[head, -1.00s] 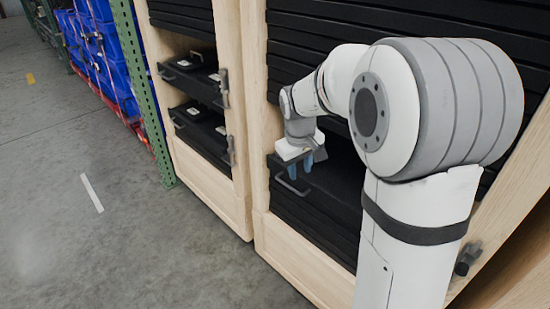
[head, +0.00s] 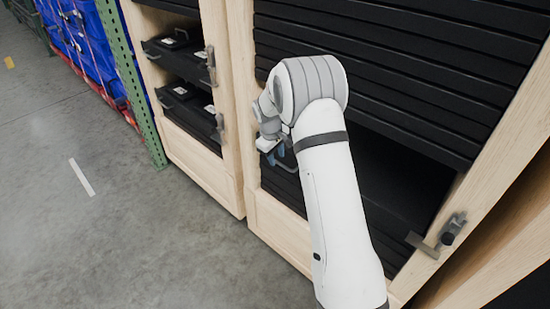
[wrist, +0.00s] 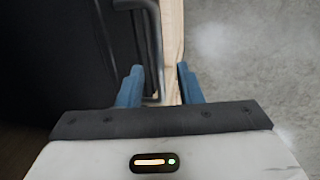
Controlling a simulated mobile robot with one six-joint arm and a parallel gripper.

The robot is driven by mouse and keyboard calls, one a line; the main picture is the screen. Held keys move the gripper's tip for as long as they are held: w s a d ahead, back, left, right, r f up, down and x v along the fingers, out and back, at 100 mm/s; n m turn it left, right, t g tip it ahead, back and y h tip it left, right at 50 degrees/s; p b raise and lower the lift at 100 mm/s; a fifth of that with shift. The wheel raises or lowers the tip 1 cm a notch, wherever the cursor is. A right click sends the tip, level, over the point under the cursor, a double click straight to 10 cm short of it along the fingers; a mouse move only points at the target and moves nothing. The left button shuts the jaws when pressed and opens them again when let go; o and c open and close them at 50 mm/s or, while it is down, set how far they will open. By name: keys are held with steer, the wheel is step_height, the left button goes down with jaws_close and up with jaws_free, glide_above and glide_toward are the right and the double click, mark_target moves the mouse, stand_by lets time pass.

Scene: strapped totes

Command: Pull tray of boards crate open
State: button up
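The tray of boards is a black drawer (head: 395,180) low in the wooden crate (head: 236,95), seen in the head view. Its black surface also fills the left of the wrist view (wrist: 65,50). A dark bar handle (wrist: 151,30) runs down between my fingers in the wrist view. My gripper (head: 276,156) is at the front of the tray, by the handle, and my arm hides part of the tray. In the wrist view my gripper's (wrist: 159,85) two blue fingers are apart, one each side of the handle's line. I cannot tell whether either touches it.
A second wooden crate with black trays (head: 185,97) stands to the left. Metal latches (head: 450,230) sit on the crate posts. A green rack post (head: 130,80) and blue totes (head: 85,35) are further left. The grey floor (head: 110,220) in front is clear.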

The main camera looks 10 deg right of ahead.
steer(key=shift+w+d+f, duration=0.1)
steer(key=shift+f, duration=0.7)
steer(key=shift+c, duration=0.5)
jaws_close()
